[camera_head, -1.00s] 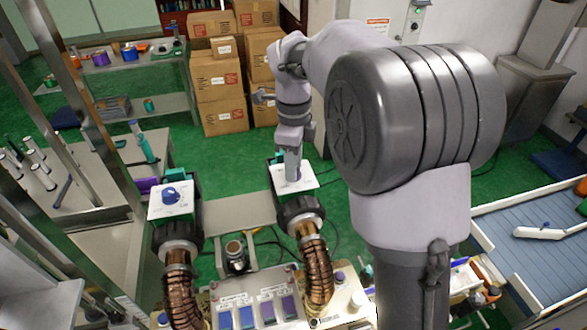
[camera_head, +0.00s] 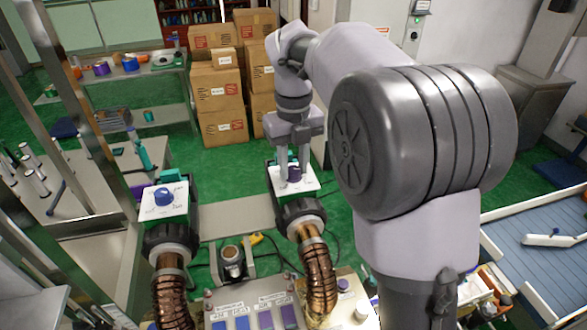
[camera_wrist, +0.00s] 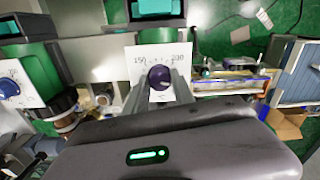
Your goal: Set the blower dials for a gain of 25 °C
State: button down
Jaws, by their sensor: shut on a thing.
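The right blower has a white dial plate (camera_head: 309,185) with a purple dial (camera_head: 294,177). In the wrist view the purple dial (camera_wrist: 159,78) sits on a white plate (camera_wrist: 140,58) with markings that look like 150 on the left and 230 on the right. My gripper (camera_head: 295,165) points down with one finger on each side of the purple dial, shut on it. In the wrist view my gripper (camera_wrist: 160,86) partly hides the lower plate. The left blower's white plate (camera_head: 178,210) carries a blue dial (camera_head: 164,197), which stands free. The dials' exact pointer readings are too small to tell.
Ribbed copper hoses (camera_head: 318,275) run from both blowers toward a panel with blue and purple labelled pads (camera_head: 265,320). A metal cup (camera_head: 231,258) stands between the hoses. Cardboard boxes (camera_head: 220,90) are stacked behind. Green floor (camera_head: 235,170) lies open between the blowers.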

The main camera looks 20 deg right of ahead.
aim_at(294, 169)
jog(key=shift+m+b, duration=0.35)
jog(key=shift+m, duration=0.45)
jog(key=c, duration=1.1)
grip_release()
jog(key=shift+o, duration=0.2)
jog(key=shift+r, duration=0.15)
notch_tip(294, 169, up, 17)
jog(key=p, duration=0.7)
